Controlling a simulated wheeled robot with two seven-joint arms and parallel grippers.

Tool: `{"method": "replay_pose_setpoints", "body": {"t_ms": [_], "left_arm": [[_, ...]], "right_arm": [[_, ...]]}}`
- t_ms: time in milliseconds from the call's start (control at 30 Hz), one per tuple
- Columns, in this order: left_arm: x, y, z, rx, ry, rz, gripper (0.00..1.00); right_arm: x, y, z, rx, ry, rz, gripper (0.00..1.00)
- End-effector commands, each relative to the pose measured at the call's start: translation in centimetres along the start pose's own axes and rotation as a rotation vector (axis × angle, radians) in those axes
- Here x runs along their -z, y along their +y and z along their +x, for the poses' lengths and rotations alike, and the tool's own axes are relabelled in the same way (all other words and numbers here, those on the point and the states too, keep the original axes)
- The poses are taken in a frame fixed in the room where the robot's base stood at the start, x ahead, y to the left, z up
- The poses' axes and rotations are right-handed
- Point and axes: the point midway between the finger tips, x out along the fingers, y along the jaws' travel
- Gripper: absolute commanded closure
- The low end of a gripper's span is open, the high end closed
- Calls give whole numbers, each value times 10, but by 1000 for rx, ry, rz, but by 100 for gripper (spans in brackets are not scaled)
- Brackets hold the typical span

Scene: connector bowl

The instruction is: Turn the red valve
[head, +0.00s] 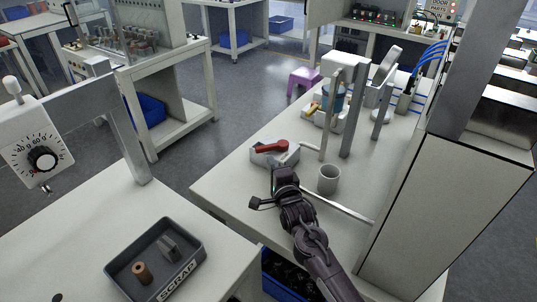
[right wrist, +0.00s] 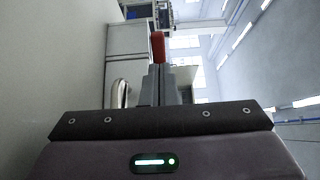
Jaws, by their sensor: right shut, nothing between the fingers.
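The red valve handle (head: 271,146) sits on a pale valve body (head: 262,158) near the left edge of the right-hand bench. The handle lies roughly level, pointing left to right in the head view. My right gripper (head: 284,170) is shut and empty, just in front of the valve body. In the right wrist view, the shut fingers (right wrist: 160,85) point up the picture, and the red handle (right wrist: 158,47) shows just beyond their tips. I cannot tell whether the fingers touch the valve. My left gripper is not in view.
A grey cup (head: 328,180) stands right of my gripper. A metal rail (head: 338,207) and upright posts (head: 355,110) are nearby. A grey scrap tray (head: 193,235) with small parts sits on the left bench. A dial box (head: 35,150) stands at far left.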

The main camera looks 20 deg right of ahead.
Motion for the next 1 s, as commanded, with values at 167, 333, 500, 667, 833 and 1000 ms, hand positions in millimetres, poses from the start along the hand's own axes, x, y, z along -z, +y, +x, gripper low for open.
{"method": "replay_pose_setpoints", "body": {"t_ms": [167, 333, 500, 667, 833, 1000], "left_arm": [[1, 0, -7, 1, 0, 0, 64], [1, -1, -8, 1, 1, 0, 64], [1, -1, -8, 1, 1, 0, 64], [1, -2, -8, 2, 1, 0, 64], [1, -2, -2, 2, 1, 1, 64], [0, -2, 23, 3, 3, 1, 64]], "right_arm": [[0, -1, 24, -1, -1, -1, 100], [0, 0, 34, -1, -1, 0, 100], [0, 1, 36, -1, -1, 0, 100], [0, 1, 35, -1, -1, 0, 100], [-3, 2, 38, 3, 32, 6, 100], [-14, 9, 56, 2, 120, 9, 100]]}}
